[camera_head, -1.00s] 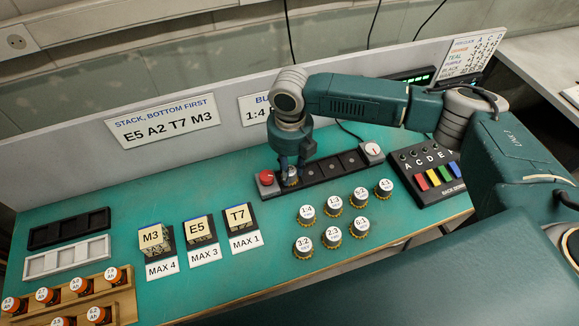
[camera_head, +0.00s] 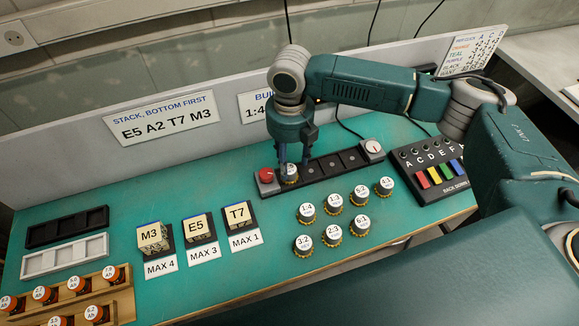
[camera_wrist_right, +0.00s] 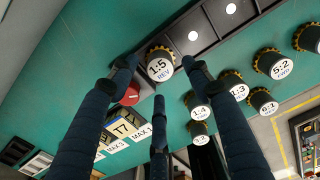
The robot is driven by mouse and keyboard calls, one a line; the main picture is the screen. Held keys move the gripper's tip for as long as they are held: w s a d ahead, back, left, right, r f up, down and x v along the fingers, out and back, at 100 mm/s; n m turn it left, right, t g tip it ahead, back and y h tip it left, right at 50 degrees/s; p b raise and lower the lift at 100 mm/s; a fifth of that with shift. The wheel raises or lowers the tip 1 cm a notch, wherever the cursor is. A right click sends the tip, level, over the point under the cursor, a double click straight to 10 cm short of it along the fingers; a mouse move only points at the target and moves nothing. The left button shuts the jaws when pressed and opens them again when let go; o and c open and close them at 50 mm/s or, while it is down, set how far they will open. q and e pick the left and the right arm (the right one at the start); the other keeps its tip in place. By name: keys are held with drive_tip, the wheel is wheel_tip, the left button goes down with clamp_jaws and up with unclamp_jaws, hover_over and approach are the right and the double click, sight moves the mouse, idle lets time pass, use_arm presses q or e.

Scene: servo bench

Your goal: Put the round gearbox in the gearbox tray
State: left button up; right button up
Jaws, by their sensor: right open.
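A round gearbox (camera_head: 289,175) with a white top and a yellow toothed base stands upright at the left end of the black gearbox tray (camera_head: 325,168). In the right wrist view its label reads 1:5 REV (camera_wrist_right: 160,66), and the tray (camera_wrist_right: 193,40) runs up and right from it. My right gripper (camera_head: 293,159) is directly above the gearbox, pointing down. Its fingers are open and spread around the gearbox in the right wrist view, with visible gaps to it. My left gripper is not in view.
A red button (camera_head: 266,175) is at the tray's left end and a dial (camera_head: 373,147) at its right. Several other gearboxes (camera_head: 332,204) stand in front. Labelled blocks (camera_head: 201,228) are to the left. A keypad (camera_head: 432,168) is to the right.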

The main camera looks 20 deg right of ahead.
sight(290, 168)
wheel_tip(290, 168, up, 9)
drive_tip(key=b, duration=0.1)
drive_tip(key=shift+f+b, duration=0.15)
drive_tip(key=shift+b, duration=0.15)
